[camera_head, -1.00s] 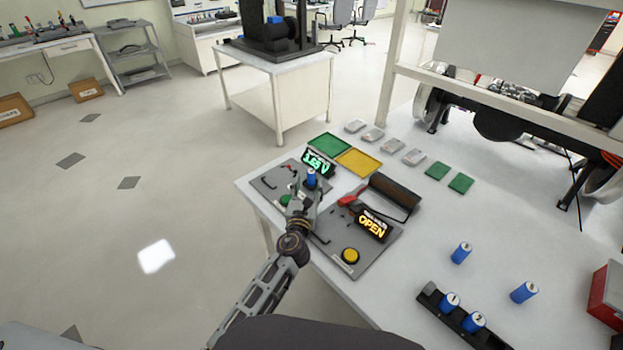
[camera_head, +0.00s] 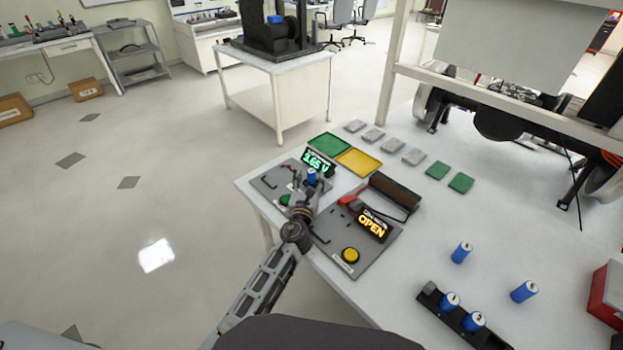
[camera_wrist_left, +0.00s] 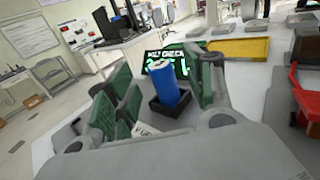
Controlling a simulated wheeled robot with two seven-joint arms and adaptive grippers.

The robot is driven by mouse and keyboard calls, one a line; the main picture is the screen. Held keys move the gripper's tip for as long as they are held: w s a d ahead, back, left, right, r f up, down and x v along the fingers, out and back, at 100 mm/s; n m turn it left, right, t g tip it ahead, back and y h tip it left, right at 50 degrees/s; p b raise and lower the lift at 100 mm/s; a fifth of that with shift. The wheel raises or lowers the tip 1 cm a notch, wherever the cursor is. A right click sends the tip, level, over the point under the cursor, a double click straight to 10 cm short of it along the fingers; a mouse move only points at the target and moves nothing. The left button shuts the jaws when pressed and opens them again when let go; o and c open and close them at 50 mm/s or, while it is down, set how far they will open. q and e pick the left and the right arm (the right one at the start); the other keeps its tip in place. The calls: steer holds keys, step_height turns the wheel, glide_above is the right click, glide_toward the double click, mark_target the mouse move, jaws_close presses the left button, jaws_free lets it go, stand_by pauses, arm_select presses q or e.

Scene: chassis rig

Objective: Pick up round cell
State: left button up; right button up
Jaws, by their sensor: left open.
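A blue round cell (camera_head: 311,177) stands upright in a small black holder (camera_wrist_left: 170,103) on the grey tester plate with the green-lit display (camera_head: 318,161). My left gripper (camera_head: 304,192) is open at this cell. In the left wrist view the cell (camera_wrist_left: 160,82) stands between the green-padded fingers, with the right finger close beside it; whether either finger touches it I cannot tell. Two more blue cells (camera_head: 462,252) (camera_head: 524,291) stand on the table at right. Two others (camera_head: 449,302) (camera_head: 473,322) sit in a black rack (camera_head: 430,297). My right gripper is not seen.
A second plate with a yellow button (camera_head: 350,255) and an "OPEN" display (camera_head: 372,225) lies right of my left arm. Green (camera_head: 328,145) and yellow (camera_head: 358,162) trays lie behind. A red box (camera_head: 605,297) stands at far right.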

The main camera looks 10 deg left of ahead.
mark_target(311, 175)
arm_select(q)
steer(key=shift+w, duration=1.5)
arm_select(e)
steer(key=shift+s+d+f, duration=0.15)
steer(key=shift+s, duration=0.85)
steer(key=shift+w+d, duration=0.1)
